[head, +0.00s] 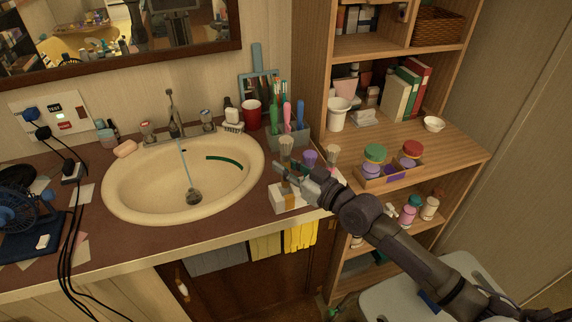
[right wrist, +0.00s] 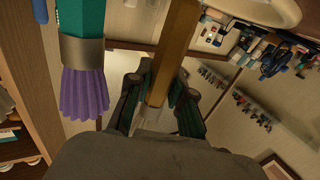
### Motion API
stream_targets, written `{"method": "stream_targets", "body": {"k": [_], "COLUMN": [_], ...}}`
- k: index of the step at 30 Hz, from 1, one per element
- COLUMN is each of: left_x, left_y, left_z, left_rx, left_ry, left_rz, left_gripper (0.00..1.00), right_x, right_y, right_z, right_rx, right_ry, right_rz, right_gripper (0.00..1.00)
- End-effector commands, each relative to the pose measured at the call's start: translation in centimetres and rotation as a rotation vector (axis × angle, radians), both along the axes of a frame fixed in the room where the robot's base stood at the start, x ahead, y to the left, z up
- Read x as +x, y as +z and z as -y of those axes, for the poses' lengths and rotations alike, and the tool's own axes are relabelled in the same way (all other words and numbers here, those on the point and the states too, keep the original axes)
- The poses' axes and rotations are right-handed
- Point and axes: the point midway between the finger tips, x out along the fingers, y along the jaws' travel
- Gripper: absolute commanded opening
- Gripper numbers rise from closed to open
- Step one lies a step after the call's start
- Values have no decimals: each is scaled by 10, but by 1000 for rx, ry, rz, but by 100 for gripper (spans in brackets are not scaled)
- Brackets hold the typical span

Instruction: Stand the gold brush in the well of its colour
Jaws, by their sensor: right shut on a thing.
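My right gripper (head: 284,173) is shut on the gold brush, whose gold handle (right wrist: 173,50) runs between the fingers in the right wrist view (right wrist: 158,105). In the head view, pale bristles (head: 286,146) stand up just above the fingers and seem to belong to this brush. Below the gripper is a white block (head: 278,198) with a gold-brown patch (head: 290,201) on its front. Its wells are hidden by my gripper and arm, so I cannot tell whether the handle is in one. A purple-bristled brush (head: 309,158) stands close by; it also shows in the right wrist view (right wrist: 84,92). My left gripper is out of view.
Another pale-bristled brush (head: 332,154) stands to the right. Behind is a holder with toothbrushes (head: 287,117) and a red cup (head: 251,114). The sink (head: 125,187) is on the left. Jars in a wooden tray (head: 385,184) are on the shelf at right.

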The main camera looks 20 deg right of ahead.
Motion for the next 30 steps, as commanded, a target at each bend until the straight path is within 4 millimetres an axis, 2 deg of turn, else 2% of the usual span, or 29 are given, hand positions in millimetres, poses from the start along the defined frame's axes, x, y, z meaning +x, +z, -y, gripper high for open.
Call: {"method": "stream_targets", "body": {"k": [1,3,13,19,30], "left_x": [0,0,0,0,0], "left_y": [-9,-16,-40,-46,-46], "left_z": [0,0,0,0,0], "left_rx": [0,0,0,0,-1], "left_ry": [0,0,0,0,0], "left_rz": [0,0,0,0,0], "left_gripper": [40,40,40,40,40], "right_x": [0,0,0,0,0], "right_y": [-10,-17,-45,-52,-53], "right_z": [0,1,0,0,0], "right_rx": [-1,-2,-1,-1,-1], "right_ry": [0,-1,0,0,0], "right_rz": [0,1,0,2,0], "right_gripper": [0,0,0,0,0]}}
